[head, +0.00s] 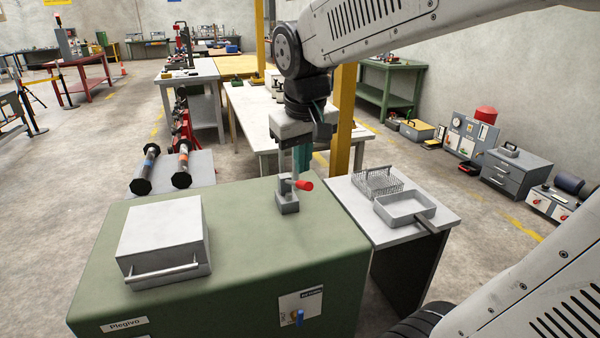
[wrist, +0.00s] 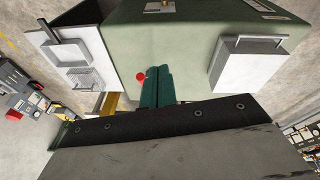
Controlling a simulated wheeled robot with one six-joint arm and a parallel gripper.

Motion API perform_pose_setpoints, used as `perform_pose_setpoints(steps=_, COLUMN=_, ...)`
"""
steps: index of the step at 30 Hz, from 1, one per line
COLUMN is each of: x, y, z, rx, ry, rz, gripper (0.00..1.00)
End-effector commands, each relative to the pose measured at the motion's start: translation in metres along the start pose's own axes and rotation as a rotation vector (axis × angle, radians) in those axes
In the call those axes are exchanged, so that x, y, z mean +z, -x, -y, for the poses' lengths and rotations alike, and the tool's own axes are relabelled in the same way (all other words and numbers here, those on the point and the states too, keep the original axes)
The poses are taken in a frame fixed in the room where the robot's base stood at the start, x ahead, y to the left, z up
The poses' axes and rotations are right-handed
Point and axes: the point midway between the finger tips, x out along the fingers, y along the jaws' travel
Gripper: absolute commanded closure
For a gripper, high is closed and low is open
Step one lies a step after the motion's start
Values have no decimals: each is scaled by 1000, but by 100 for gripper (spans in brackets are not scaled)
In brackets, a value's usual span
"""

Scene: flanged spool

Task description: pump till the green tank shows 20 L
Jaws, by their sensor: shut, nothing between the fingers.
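A large green tank-like cabinet (head: 250,250) fills the front of the head view; it also shows in the wrist view (wrist: 185,55). A small grey pump fitting (head: 289,202) with a red-ended lever (head: 305,185) stands on its top. The red end (wrist: 141,76) shows beside my fingers in the wrist view. My gripper (head: 301,165) points down just behind the fitting, its teal fingers shut and empty; they also show in the wrist view (wrist: 157,88). Whether they touch the lever I cannot tell. A front panel (head: 312,300) carries a blue handle (head: 299,317). No litre reading is legible.
A pale box with a bar handle (head: 162,240) sits on the cabinet's left. A side table (head: 385,240) at right holds a wire basket (head: 378,182) and a grey tray (head: 404,208). Flanged spools (head: 181,165) lie behind left. The cabinet top between box and fitting is clear.

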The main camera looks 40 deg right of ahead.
Motion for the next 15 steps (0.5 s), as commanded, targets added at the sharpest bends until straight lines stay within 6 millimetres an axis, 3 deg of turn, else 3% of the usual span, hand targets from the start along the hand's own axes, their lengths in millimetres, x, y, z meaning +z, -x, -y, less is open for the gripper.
perform_pose_setpoints(steps=1, x=-31, y=-8, z=-11, rx=16, ry=-15, rz=-6, gripper=100)
perform_pose_setpoints(steps=6, x=-111, y=-35, z=-45, rx=65, ry=-44, rz=-48, gripper=100)
perform_pose_setpoints(steps=10, x=-149, y=-53, z=-64, rx=88, ry=-57, rz=-70, gripper=100)
perform_pose_setpoints(steps=15, x=-170, y=-64, z=-76, rx=101, ry=-63, rz=-84, gripper=100)
